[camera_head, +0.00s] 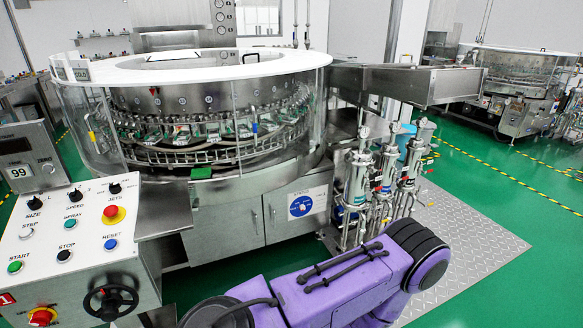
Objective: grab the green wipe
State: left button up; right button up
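The green wipe (201,173) appears as a small, flat, dark green patch. It lies at the front lower rim of the round washer, just below the clear guard. Its left and right edges are clear of other objects. A purple arm of mine crosses the bottom of the view, well below and to the right of the wipe. Neither of my grippers shows, so their fingers cannot be seen.
The rotary washer (190,62) has a curved clear guard. A control panel (72,222) with buttons and a handwheel stands at the left front. Steel filter housings (357,190) and pipes stand to the right. Green floor is open further right.

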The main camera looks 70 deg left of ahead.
aim_at(196, 174)
jog(key=z, duration=0.5)
jog(key=k, duration=1.9)
jog(key=u, duration=1.8)
